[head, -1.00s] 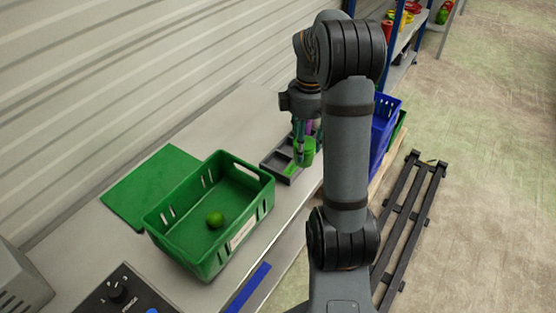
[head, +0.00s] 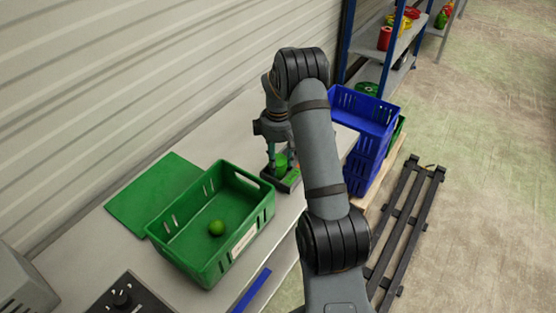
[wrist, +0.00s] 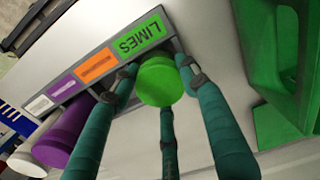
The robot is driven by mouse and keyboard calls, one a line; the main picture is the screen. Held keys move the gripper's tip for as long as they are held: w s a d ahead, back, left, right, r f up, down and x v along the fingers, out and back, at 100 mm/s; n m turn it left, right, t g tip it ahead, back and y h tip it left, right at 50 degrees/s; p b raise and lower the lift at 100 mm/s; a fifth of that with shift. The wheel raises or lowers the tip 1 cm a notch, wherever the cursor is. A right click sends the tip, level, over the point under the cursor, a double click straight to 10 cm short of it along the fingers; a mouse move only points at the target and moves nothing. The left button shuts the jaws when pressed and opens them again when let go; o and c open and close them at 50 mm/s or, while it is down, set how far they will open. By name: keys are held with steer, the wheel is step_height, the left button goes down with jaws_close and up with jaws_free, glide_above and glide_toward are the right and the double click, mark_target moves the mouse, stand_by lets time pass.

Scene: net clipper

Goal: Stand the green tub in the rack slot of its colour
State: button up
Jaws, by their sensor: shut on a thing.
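The green tub (wrist: 160,82) is between the teal fingers of my gripper (wrist: 162,88), which is shut on it. It is at the green LIMES label (wrist: 139,36) at one end of the grey rack (wrist: 62,80). I cannot tell whether its base rests in the slot. The head view also shows the tub (head: 281,161) in my gripper (head: 279,158), upright over the dark rack (head: 291,183). A purple tub (wrist: 62,138) and a white tub (wrist: 27,160) stand by the purple and white labels, partly hidden by a finger or the frame edge.
Blue crates (head: 374,117) stand right of the bench. An orange label (wrist: 96,66) sits between the purple and green ones.

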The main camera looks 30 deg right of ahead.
steer(key=o, duration=0.6)
steer(key=shift+f, duration=0.15)
steer(key=o, duration=0.5)
step_height(320, 180, up, 12)
steer(key=shift+r, duration=0.25)
steer(key=shift+f, duration=0.15)
